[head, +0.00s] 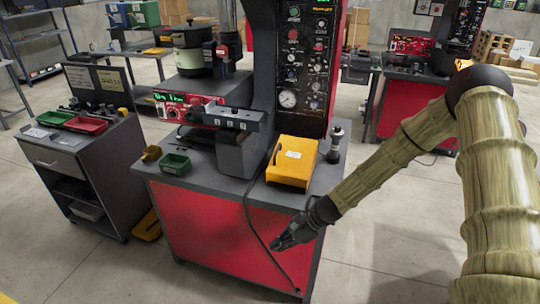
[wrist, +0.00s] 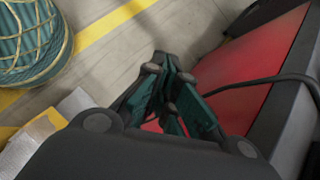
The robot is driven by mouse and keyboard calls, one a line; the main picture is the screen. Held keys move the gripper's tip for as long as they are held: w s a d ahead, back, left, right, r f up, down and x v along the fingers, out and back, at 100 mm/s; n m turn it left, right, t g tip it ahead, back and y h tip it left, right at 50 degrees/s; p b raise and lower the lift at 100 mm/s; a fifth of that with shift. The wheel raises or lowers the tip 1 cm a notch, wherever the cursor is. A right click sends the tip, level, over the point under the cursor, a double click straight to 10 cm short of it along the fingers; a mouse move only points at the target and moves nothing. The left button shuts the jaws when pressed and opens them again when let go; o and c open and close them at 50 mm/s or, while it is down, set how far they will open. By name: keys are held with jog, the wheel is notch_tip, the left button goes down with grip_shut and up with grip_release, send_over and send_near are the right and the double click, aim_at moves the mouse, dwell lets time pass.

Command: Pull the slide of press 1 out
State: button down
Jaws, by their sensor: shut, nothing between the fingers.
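A red and dark grey press (head: 290,75) stands at the middle of the head view, on a red-fronted base with a dark top. A grey block-like part (head: 236,119) sits on that top, left of the panel; I cannot tell whether it is the slide. No press number is readable. My gripper (head: 280,243) is low in front of the red base front, below the top's edge and apart from the grey part. In the wrist view my gripper (wrist: 170,122) is shut and empty, with the red front (wrist: 255,80) behind it.
A yellow box (head: 293,162) and a green bin (head: 174,164) stand on the top. A black cable (head: 248,215) hangs down the front near my gripper. A grey cabinet (head: 85,160) stands left. Floor (head: 400,250) is open at right.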

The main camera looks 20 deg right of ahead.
jog(key=w+d+r+m+t+y+p, duration=0.1)
jog(key=w+d+r+m+t+y, duration=0.15)
jog(key=w+d+r, duration=0.55)
jog(key=w+d+r+m+t+y, duration=0.2)
jog(key=w+r+t, duration=0.15)
jog(key=r, duration=0.85)
jog(key=w+d+r+m+t+y+p, duration=0.1)
jog(key=w+d+r+m+t+y, duration=0.15)
jog(key=w+d+r, duration=0.55)
jog(key=s+a+r+p+x, duration=0.1)
jog(key=p+x, duration=0.4)
jog(key=x, duration=1)
jog(key=shift+s+a+r+p, duration=0.25)
jog(key=shift+s+a+p, duration=0.05)
jog(key=shift+s+a, duration=0.1)
